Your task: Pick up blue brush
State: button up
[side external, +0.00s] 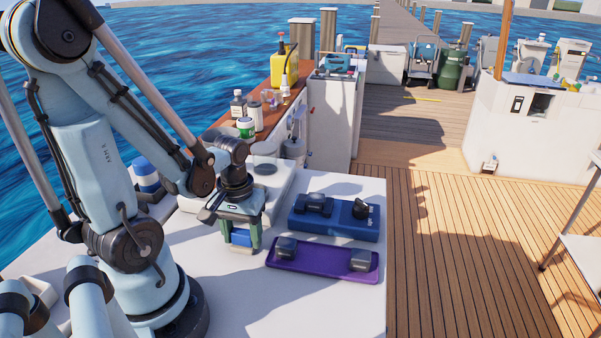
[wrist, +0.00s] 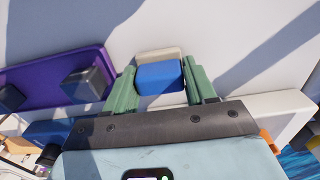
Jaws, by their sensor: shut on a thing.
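The blue brush (wrist: 160,77) is a small blue block with a pale, cream-coloured part along one side. It sits between the green fingers of my gripper (wrist: 161,88) in the wrist view. In the side external view, the blue brush (side external: 241,237) shows between the fingers of my gripper (side external: 242,240), with its pale part lowest, close to the white surface. The fingers are shut on its two sides. I cannot tell whether the pale part touches the surface.
A purple tray (side external: 322,262) with two dark grey blocks lies right of my gripper on the white top (side external: 300,307). A blue case (side external: 335,228) with dark fittings lies behind it. Bottles (side external: 239,105) and jars stand on the wooden ledge at the back. The front of the top is clear.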

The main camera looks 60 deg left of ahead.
aim_at(244, 234)
jog(key=shift+r, duration=0.2)
jog(key=shift+r, duration=0.75)
jog(key=r, duration=0.1)
jog(key=d+r, duration=0.1)
jog(key=shift+r, duration=0.35)
jog(key=d+r, duration=0.6)
jog(key=d, duration=0.4)
jog(key=shift+s+d+r, duration=0.25)
jog(key=shift+s+d, duration=0.05)
jog(key=shift+s, duration=0.15)
